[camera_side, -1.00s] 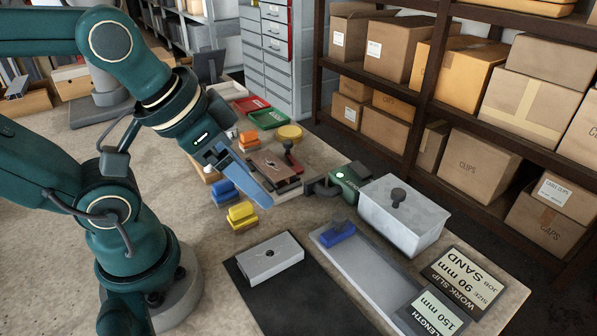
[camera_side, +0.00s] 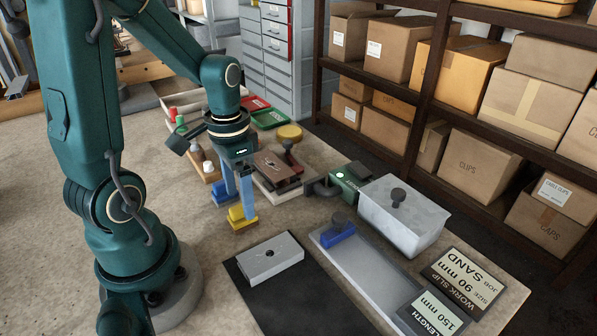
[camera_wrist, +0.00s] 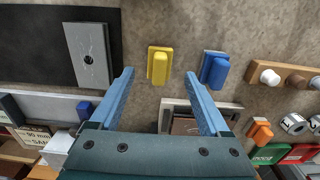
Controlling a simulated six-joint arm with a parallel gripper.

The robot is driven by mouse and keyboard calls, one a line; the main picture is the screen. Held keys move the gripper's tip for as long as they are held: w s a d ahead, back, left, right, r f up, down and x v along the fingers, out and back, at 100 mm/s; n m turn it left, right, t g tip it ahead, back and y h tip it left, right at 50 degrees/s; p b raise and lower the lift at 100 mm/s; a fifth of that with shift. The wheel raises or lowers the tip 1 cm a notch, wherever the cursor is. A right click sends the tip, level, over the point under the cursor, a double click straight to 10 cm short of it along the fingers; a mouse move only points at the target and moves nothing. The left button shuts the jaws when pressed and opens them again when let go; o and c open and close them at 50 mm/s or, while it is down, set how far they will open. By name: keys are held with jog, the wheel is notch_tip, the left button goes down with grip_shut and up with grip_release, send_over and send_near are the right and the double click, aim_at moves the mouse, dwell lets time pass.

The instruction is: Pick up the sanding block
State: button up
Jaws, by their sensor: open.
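Several coloured blocks with raised grips look like sanding blocks. A yellow block (camera_side: 239,219) lies on the bench under my gripper (camera_side: 238,205); in the wrist view the yellow block (camera_wrist: 159,65) lies centred between and just beyond the open blue fingertips (camera_wrist: 160,73). A blue block (camera_wrist: 214,70) lies just right of it, outside the right finger. An orange block (camera_wrist: 260,132) is farther off. In the side view one finger partly overlaps the yellow block; I cannot tell how high the tips are above the bench. My gripper is empty.
A grey metal profile (camera_side: 270,258) lies on a dark mat. A long grey tray (camera_side: 368,278) holds another blue piece (camera_side: 337,233). A lidded grey box (camera_side: 402,218), a green device (camera_side: 347,183) and a wooden-topped fixture (camera_side: 277,168) stand nearby. A bottle rack (camera_wrist: 292,73) is close to the blue block.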

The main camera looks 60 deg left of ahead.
aim_at(241, 205)
jog(key=shift+f, duration=2)
grip_shut()
jog(key=shift+r, duration=0.1)
notch_tip(241, 205, up, 10)
jog(key=shift+f, duration=0.1)
